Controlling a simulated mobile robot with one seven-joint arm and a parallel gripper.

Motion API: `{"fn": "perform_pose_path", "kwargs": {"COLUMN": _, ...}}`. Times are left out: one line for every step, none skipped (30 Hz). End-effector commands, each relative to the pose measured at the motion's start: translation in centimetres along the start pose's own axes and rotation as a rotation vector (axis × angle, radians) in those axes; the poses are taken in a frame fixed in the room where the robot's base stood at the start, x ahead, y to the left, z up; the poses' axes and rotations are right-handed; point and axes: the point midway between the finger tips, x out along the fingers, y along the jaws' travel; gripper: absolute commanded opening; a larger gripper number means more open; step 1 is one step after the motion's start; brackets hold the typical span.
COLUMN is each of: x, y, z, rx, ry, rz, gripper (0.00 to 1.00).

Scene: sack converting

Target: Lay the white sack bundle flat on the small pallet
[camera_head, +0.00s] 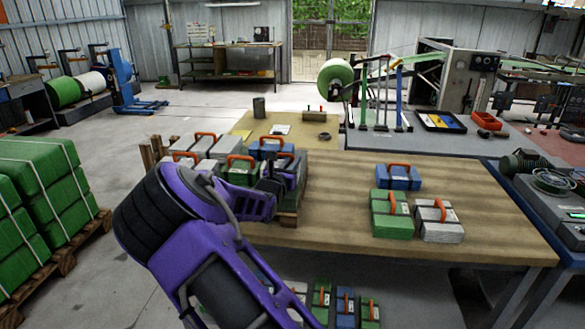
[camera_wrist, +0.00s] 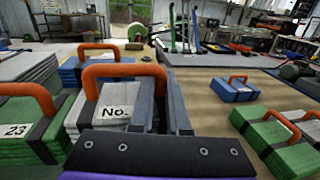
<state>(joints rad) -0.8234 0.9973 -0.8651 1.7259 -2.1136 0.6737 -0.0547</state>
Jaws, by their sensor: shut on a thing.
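The white sack bundle (camera_wrist: 113,97), with an orange handle, a dark strap and a label reading "No.", is in the middle left of the wrist view. My gripper (camera_wrist: 164,112) is shut on it at its right side, by the handle's right end. In the head view my gripper (camera_head: 272,184) is over the small pallet (camera_head: 288,219), at the left of the table. My gripper and arm hide much of the held bundle there. I cannot tell whether its underside touches anything.
A green bundle (camera_wrist: 25,120) is left of the held one, and a blue bundle (camera_head: 271,148) is behind. White bundles (camera_head: 198,146) are also on the pallet. Blue (camera_head: 399,180), green (camera_head: 389,222) and white (camera_head: 438,228) bundles lie on the table's right. Bare tabletop (camera_head: 335,200) lies between.

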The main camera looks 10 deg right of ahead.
Motion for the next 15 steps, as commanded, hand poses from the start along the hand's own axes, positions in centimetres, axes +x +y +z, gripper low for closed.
{"fn": "perform_pose_path", "kwargs": {"x": 0.01, "y": -0.01, "z": -1.01, "rx": -0.005, "ry": 0.001, "rz": 0.000, "gripper": 0.00}}
{"fn": "perform_pose_path", "kwargs": {"x": 0.01, "y": -0.01, "z": -1.31, "rx": -0.004, "ry": 0.000, "rz": 0.000, "gripper": 0.00}}
{"fn": "perform_pose_path", "kwargs": {"x": 0.01, "y": -0.01, "z": -1.58, "rx": -0.002, "ry": 0.000, "rz": 0.000, "gripper": 0.00}}
{"fn": "perform_pose_path", "kwargs": {"x": 0.01, "y": -0.01, "z": -1.65, "rx": -0.001, "ry": 0.000, "rz": 0.000, "gripper": 0.00}}
{"fn": "perform_pose_path", "kwargs": {"x": 0.01, "y": -0.02, "z": -1.65, "rx": 0.000, "ry": 0.000, "rz": 0.000, "gripper": 0.00}}
{"fn": "perform_pose_path", "kwargs": {"x": 0.01, "y": -0.01, "z": -1.59, "rx": 0.001, "ry": 0.000, "rz": 0.000, "gripper": 0.00}}
{"fn": "perform_pose_path", "kwargs": {"x": 0.01, "y": -0.01, "z": -1.57, "rx": 0.001, "ry": 0.000, "rz": 0.000, "gripper": 0.00}}
{"fn": "perform_pose_path", "kwargs": {"x": 0.01, "y": -0.01, "z": -1.56, "rx": 0.001, "ry": 0.000, "rz": 0.000, "gripper": 0.00}}
{"fn": "perform_pose_path", "kwargs": {"x": 0.01, "y": -0.01, "z": -1.56, "rx": 0.001, "ry": 0.000, "rz": 0.000, "gripper": 0.00}}
{"fn": "perform_pose_path", "kwargs": {"x": 0.01, "y": -0.01, "z": -1.58, "rx": 0.001, "ry": 0.000, "rz": 0.000, "gripper": 0.00}}
{"fn": "perform_pose_path", "kwargs": {"x": 0.01, "y": -0.01, "z": -1.64, "rx": 0.000, "ry": 0.000, "rz": 0.000, "gripper": 0.00}}
{"fn": "perform_pose_path", "kwargs": {"x": 0.01, "y": -0.01, "z": -1.78, "rx": 0.000, "ry": 0.000, "rz": 0.000, "gripper": 0.00}}
{"fn": "perform_pose_path", "kwargs": {"x": 0.01, "y": -0.02, "z": -1.90, "rx": 0.000, "ry": 0.000, "rz": 0.000, "gripper": 0.00}}
{"fn": "perform_pose_path", "kwargs": {"x": 0.01, "y": -0.02, "z": -2.00, "rx": 0.000, "ry": 0.000, "rz": 0.000, "gripper": 0.00}}
{"fn": "perform_pose_path", "kwargs": {"x": 0.00, "y": -0.01, "z": -1.94, "rx": 0.000, "ry": 0.001, "rz": 0.000, "gripper": 0.19}}
